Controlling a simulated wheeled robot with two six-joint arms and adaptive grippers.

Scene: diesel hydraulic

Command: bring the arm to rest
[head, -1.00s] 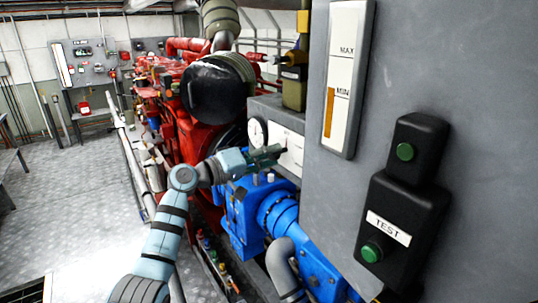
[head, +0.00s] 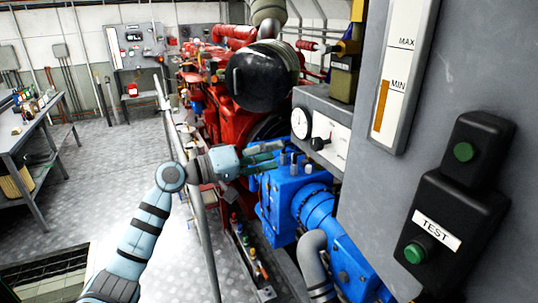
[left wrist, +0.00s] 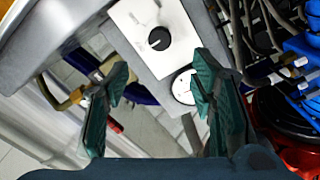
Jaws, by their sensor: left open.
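My left arm (head: 145,235) comes in from the lower left, pale blue with dark bands. Its left gripper (head: 268,156) is open and empty, held over the blue machine block and to the left of a white control panel (head: 334,152). In the left wrist view the two green fingers of the left gripper (left wrist: 160,95) stand wide apart with nothing between them held. Beyond the fingertips are the panel's black knob (left wrist: 158,38) and a round gauge (left wrist: 184,86). The knob (head: 320,143) looks clear of the fingers. My right gripper does not show.
A grey cabinet (head: 465,75) with a TEST button box (head: 440,235) stands close on the right. The blue machine (head: 290,190) and red engine (head: 225,95) fill the middle. A railing (head: 198,215) runs beside my arm. Open floor (head: 110,165) and a workbench (head: 35,125) lie left.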

